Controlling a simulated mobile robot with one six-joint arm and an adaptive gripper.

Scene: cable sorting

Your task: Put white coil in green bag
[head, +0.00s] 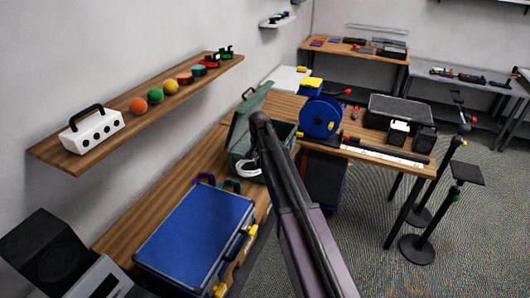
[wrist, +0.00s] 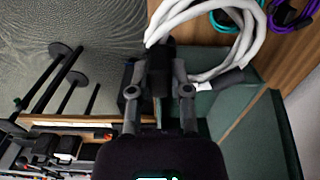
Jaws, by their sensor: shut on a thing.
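The white coil (wrist: 247,40) is a thick looped cable at the top of the wrist view. My gripper (wrist: 160,68) is shut on its near side, and the loop spreads to the right. In the head view the white coil (head: 246,170) shows beside my arm, at the near side of the green bag. The green bag (head: 240,136) is a dark green open container with its lid raised, standing on the wooden bench. In the wrist view the green bag (wrist: 258,138) lies below and right of the coil, partly under it. My arm hides the gripper in the head view.
A teal coil (head: 236,186) and a purple coil (head: 205,179) lie on the bench between the green bag and a blue case (head: 196,237). A blue reel (head: 321,117) and a black case (head: 399,108) stand on the bench beyond. A wall shelf (head: 110,145) hangs at left.

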